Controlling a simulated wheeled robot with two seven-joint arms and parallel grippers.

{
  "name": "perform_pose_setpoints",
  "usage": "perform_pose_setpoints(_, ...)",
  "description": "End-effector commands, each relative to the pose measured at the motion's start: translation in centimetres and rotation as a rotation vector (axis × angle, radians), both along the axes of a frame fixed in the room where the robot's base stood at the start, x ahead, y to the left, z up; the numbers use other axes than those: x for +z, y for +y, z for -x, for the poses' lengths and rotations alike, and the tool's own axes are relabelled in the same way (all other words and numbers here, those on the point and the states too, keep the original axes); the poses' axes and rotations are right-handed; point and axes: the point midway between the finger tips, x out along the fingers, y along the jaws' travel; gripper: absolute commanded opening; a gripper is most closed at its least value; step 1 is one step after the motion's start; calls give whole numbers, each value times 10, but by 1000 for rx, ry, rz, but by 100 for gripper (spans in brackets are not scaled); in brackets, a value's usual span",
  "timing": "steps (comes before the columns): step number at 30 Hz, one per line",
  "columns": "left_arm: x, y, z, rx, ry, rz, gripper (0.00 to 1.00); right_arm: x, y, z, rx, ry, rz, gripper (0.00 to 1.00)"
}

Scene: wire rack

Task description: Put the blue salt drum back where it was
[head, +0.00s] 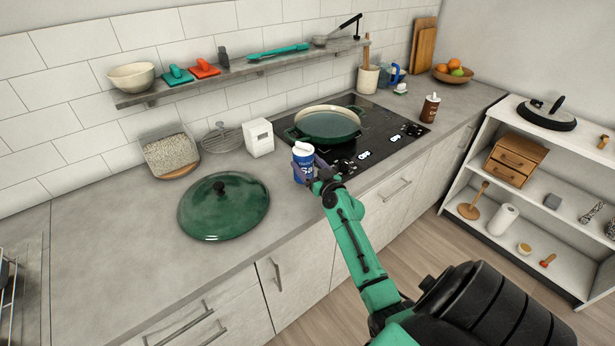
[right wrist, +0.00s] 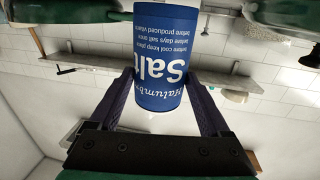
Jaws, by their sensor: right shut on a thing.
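The blue salt drum (head: 303,168), with a white top, is by the left front corner of the black cooktop. My right gripper (head: 314,172) is shut on it. In the head view the drum looks about upright. I cannot tell whether its base touches the counter or hangs just above it. My left gripper is not in view.
A green pot (head: 328,124) stands on the cooktop (head: 385,138) behind the drum. A white box (head: 259,138) and a green lid (head: 222,207) are to its left. A wall shelf (head: 240,71) holds utensils. The counter's left part (head: 110,240) is clear.

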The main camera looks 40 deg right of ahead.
Motion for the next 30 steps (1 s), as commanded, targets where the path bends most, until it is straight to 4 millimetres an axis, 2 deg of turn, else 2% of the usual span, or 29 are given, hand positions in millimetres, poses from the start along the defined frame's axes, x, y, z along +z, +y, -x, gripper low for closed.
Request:
perform_pose_setpoints(3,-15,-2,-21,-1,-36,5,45,-29,-1,0,-1,0,2,0)
perform_pose_setpoints(6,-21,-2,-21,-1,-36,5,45,-41,-1,0,-2,-1,1,0)
perform_pose_setpoints(15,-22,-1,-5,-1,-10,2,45,-42,0,0,-1,-2,1,0)
perform_pose_setpoints(16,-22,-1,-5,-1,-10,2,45,-43,0,1,-1,1,0,85)
perform_pose_setpoints(17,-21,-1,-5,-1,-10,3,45,-42,0,0,0,1,0,96)
perform_pose_setpoints(18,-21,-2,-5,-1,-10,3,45,-42,0,0,-1,1,0,100)
perform_pose_setpoints(26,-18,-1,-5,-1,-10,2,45,-39,0,0,0,1,0,100)
perform_pose_setpoints(30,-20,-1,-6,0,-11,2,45,-41,3,15,1,3,-1,100)
